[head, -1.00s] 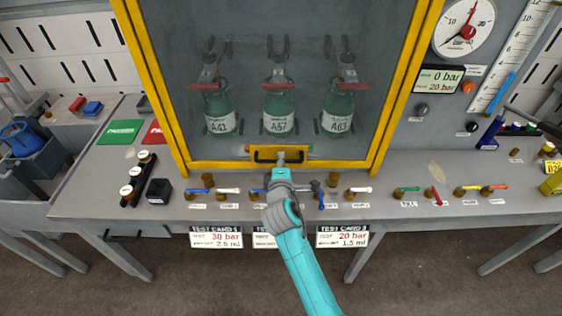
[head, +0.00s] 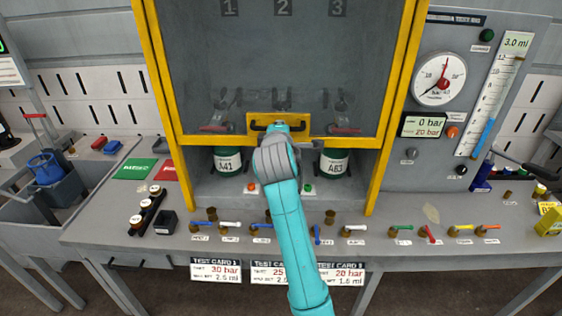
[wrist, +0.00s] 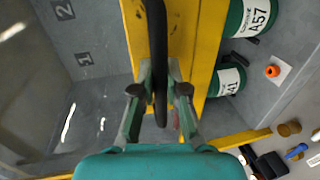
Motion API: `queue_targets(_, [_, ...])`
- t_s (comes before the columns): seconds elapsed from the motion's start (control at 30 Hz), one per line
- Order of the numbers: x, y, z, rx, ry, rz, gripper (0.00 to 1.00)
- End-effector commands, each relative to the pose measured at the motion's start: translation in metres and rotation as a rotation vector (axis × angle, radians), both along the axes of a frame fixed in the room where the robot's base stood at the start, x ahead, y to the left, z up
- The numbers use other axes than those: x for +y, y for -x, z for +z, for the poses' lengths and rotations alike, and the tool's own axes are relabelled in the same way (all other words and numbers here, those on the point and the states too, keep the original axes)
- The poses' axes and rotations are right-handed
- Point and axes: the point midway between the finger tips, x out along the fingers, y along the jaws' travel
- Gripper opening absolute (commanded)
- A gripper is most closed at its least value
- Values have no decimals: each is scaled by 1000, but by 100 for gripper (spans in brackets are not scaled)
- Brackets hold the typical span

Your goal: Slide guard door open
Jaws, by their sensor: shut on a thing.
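The guard door (head: 282,65) is a clear panel in a yellow frame, raised partway up the yellow cabinet frame. Its black handle (head: 262,127) sits on the yellow lower bar. My gripper (head: 282,128) is at this handle, and in the wrist view my gripper (wrist: 160,92) is shut on the black handle (wrist: 157,40). Below the door's lower bar there is an open gap. Green bottles A41 (head: 228,160) and A63 (head: 334,162) show through it. The A57 bottle (wrist: 248,20) is hidden behind my arm in the head view but shows in the wrist view.
Several small colored valves (head: 400,228) and brass fittings line the bench front. A pressure gauge (head: 438,78) and display (head: 424,125) stand right of the cabinet. Green and red cards (head: 137,169) lie left. The space in front of the door is clear.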

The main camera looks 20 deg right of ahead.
Motion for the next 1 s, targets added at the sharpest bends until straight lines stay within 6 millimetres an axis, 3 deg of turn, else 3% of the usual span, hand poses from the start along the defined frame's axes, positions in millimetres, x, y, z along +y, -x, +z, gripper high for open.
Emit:
queue_targets(0.03, [0,0,23,-9,-1,0,0])
queue_targets(0.1, [0,0,48,-10,-1,0,0])
queue_targets(0.5, [0,0,185,-7,-1,-1,0])
queue_targets(0.8, [0,0,252,-4,0,0,0])
queue_targets(1.0, [0,0,272,-2,1,-1,0])
